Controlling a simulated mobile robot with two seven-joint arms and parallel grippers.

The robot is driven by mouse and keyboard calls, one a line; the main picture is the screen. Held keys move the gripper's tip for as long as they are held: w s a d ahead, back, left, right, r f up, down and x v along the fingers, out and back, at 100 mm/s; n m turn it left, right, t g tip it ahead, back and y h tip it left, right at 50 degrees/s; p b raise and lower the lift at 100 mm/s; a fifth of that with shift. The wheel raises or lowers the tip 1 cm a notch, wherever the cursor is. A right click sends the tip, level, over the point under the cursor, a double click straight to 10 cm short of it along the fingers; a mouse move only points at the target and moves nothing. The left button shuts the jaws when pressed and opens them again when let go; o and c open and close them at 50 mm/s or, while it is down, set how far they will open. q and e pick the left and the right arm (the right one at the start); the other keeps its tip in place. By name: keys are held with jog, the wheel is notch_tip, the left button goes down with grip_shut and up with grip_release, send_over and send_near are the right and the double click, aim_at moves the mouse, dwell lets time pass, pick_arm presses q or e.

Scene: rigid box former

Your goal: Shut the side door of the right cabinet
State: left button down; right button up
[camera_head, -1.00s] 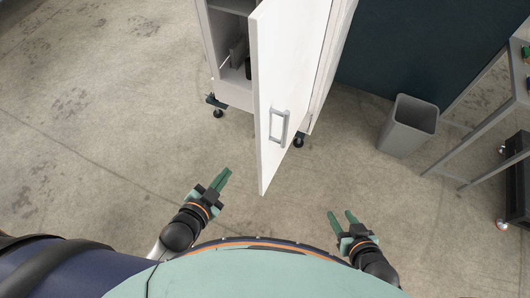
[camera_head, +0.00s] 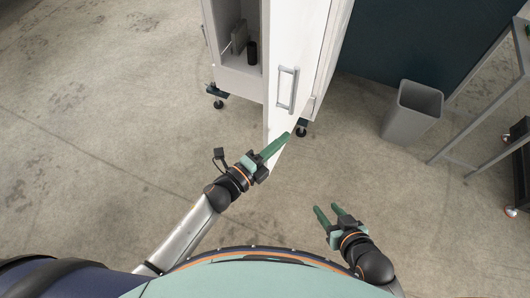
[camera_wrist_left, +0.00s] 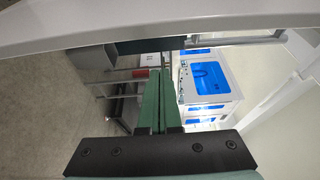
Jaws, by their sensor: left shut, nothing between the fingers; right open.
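The white cabinet (camera_head: 237,84) stands at the top middle of the head view, its dark interior partly visible. Its tall white door (camera_head: 303,40) stands open toward me, with a grey handle (camera_head: 287,88) on its face. My left gripper (camera_head: 287,136) is shut and empty. Its green fingers overlap the lower part of the door below the handle; I cannot tell whether they touch it. In the left wrist view the shut fingers (camera_wrist_left: 160,90) point away under a pale bar across the top. My right gripper (camera_head: 327,209) is open and empty, apart from the door.
A dark canister (camera_head: 252,52) stands inside the cabinet. A grey bin (camera_head: 412,113) stands on the floor to the right, beside a grey metal frame (camera_head: 470,128). The concrete floor on the left is clear. The left wrist view shows a blue-and-white unit (camera_wrist_left: 207,78).

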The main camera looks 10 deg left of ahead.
aim_at(269, 133)
pick_arm(q)
jog(key=shift+w+a, duration=0.55)
jog(key=shift+a, duration=0.2)
jog(key=shift+w+a, duration=0.55)
jog(key=shift+a, duration=0.2)
